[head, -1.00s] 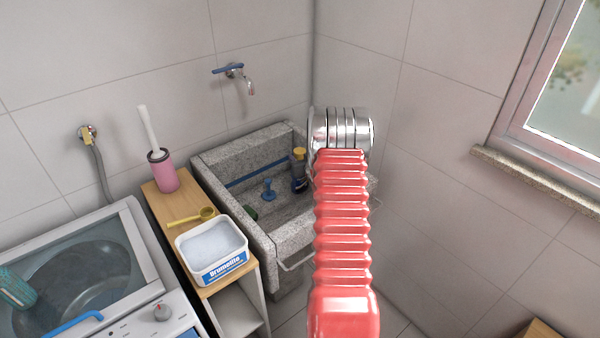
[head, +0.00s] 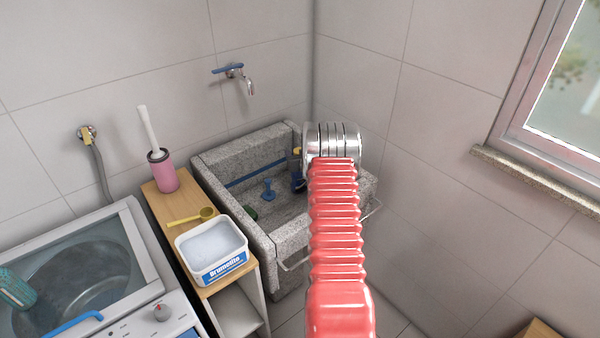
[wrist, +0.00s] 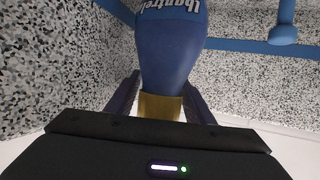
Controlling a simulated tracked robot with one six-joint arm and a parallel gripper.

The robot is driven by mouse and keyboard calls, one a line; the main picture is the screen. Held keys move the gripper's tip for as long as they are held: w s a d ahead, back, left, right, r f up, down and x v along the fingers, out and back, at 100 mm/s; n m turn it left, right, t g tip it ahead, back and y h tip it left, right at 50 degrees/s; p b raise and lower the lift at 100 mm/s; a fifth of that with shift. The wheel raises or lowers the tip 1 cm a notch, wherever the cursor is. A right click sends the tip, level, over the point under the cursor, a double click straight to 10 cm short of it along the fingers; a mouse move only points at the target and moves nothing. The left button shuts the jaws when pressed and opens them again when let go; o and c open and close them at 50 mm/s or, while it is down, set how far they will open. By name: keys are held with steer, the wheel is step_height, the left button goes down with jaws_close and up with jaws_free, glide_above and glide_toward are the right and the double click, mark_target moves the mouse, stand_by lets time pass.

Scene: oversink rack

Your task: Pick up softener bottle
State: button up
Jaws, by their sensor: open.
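A dark blue bottle with a yellow cap, likely the softener bottle (head: 298,184), stands in the grey stone sink (head: 287,243), partly hidden behind my arm in the head view. In the wrist view the bottle (wrist: 172,50) appears upside down, with white lettering at the top edge and its yellow cap (wrist: 160,108) toward me. My gripper (wrist: 162,78) is open, with one dark finger on either side of the bottle's cap and neck. I cannot tell whether the fingers touch it. My arm hides the gripper in the head view.
A blue bar (head: 258,174) and a blue valve-like piece (head: 268,189) are in the sink. Left of it, a wooden shelf holds a white tub (head: 212,250), yellow scoop (head: 190,218) and pink brush holder (head: 162,172). A teal bottle (head: 15,290) lies on the washing machine. A tap (head: 236,73) is above.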

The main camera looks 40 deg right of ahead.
steer(key=shift+c, duration=0.5)
jaws_close()
steer(key=shift+r, duration=0.1)
